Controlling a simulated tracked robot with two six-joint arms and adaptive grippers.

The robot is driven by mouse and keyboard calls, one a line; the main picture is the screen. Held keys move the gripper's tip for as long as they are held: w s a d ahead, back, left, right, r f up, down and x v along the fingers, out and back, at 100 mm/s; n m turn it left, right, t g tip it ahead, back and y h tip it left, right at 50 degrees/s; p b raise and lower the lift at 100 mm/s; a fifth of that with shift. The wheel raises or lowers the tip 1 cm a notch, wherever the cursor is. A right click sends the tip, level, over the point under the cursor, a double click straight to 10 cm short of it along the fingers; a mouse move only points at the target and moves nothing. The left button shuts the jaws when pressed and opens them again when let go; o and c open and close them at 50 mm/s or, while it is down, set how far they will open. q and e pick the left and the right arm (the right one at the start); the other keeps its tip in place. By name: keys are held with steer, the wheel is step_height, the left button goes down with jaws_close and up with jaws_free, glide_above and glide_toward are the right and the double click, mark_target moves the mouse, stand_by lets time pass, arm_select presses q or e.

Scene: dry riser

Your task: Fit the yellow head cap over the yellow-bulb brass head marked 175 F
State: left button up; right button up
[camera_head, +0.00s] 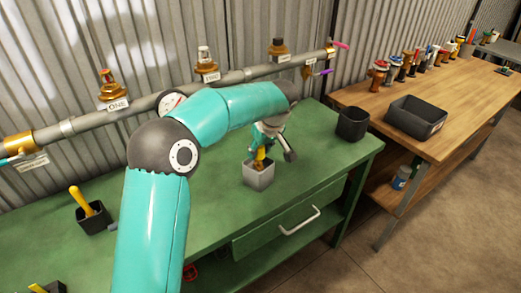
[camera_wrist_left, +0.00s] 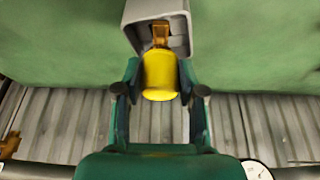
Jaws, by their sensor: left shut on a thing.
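My left gripper (camera_head: 264,147) is shut on the yellow head cap (camera_wrist_left: 160,75), which sits between its fingers; the cap also shows in the head view (camera_head: 260,154). Just past the cap, a brass-coloured piece (camera_wrist_left: 160,34) shows at the open grey square cup (camera_wrist_left: 182,20). The cup (camera_head: 259,178) stands on the green bench below the gripper. Cap and brass piece line up in the wrist view, but I cannot tell whether the cap is over it or only close to it. No 175 F marking is readable. My right gripper is not in view.
A grey pipe with labelled brass fittings (camera_head: 112,92) and a gauge runs behind the green bench (camera_head: 220,215). A black cup (camera_head: 352,124) stands at the right end. A black holder with a yellow handle (camera_head: 92,212) is at the left. A wooden bench (camera_head: 400,170) carries a dark bin (camera_head: 415,117).

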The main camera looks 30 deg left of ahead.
arm_select(q)
steer(key=shift+f+b, duration=0.85)
steer(key=shift+f, duration=0.1)
steer(key=o, duration=0.8)
steer(key=shift+d+r, duration=0.1)
steer(key=shift+r, duration=0.1)
steer(key=v, duration=1.1)
steer(key=shift+d+r, duration=0.15)
steer(key=shift+r, duration=0.1)
steer(key=shift+s, duration=0.1)
